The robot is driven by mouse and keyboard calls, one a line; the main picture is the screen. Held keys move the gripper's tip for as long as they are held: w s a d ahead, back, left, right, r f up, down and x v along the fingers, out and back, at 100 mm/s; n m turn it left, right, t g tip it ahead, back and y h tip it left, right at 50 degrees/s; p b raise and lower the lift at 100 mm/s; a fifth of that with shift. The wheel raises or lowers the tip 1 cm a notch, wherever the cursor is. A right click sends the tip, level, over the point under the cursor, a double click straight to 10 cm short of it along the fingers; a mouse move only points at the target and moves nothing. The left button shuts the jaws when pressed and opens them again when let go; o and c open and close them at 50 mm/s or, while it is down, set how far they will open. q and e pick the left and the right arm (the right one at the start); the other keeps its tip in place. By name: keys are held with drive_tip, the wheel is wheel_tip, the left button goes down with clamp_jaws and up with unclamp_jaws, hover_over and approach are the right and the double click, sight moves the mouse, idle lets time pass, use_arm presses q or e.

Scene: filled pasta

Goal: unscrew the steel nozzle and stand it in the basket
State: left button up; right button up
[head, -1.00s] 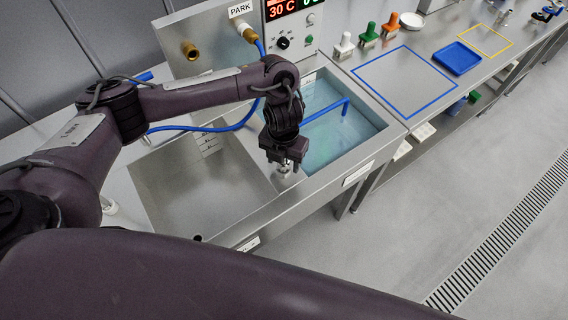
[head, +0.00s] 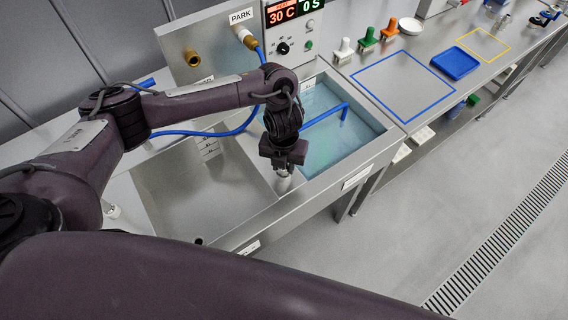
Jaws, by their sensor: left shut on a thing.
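My left gripper (head: 284,158) points down and is shut on a small steel piece, which looks like the steel nozzle (head: 284,184). The nozzle hangs below the jaws, in front of the steel divider between the dry sink and the water bath. Its upper part is hidden by the fingers. A blue bar (head: 326,114) rises from the bath (head: 350,140) and looks like the basket's handle. The basket's body is not clearly seen, partly behind my arm. My right gripper is not in view.
The empty sink basin (head: 190,190) lies left of the gripper. A blue hose (head: 215,130) runs behind my arm from a brass fitting (head: 246,38) under the PARK label. A control panel (head: 292,32) stands behind the bath. The blue-outlined counter area (head: 405,85) is clear.

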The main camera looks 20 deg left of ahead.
use_arm(q)
drive_tip(key=n+p, duration=0.4)
drive_tip(key=n, duration=0.1)
drive_tip(key=n+p, duration=0.2)
drive_tip(key=n, duration=0.1)
drive_tip(key=shift+s+r, duration=0.1)
drive_tip(key=shift+r, duration=0.3)
drive_tip(key=shift+f+b, duration=0.3)
drive_tip(key=shift+f, duration=0.05)
drive_tip(key=shift+r+p, duration=0.45)
drive_tip(key=shift+r, duration=0.2)
drive_tip(key=shift+r, duration=2.1)
drive_tip(key=shift+w+n, duration=0.2)
drive_tip(key=shift+n, duration=0.1)
